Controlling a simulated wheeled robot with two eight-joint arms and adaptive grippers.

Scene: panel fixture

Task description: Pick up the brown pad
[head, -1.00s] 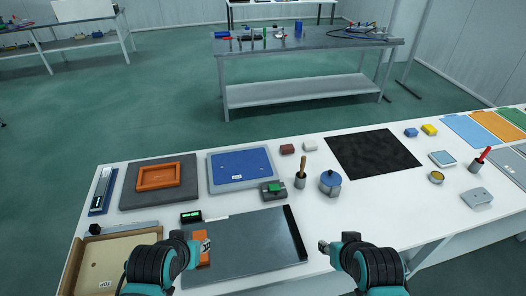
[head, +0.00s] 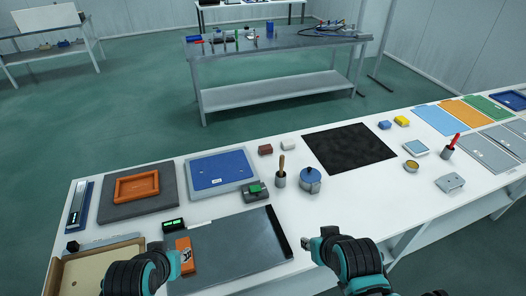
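The brown pad (head: 265,149) is a small reddish-brown block lying on the white table, behind the blue panel's right corner. A pale grey block (head: 289,145) lies just right of it, apart from it. My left gripper (head: 176,260) is at the front left, over the near edge of the table by an orange box. My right gripper (head: 307,243) is at the front, right of the grey plate. Both are well in front of the pad and touch nothing that I can see. Their fingers are too small or hidden to tell open from shut.
A wooden-handled tool in a dark holder (head: 281,173) and a blue-lidded pot (head: 310,180) stand in front of the pad. The blue panel (head: 220,169) lies left, a black mat (head: 349,148) right. A grey plate (head: 235,252) covers the near middle.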

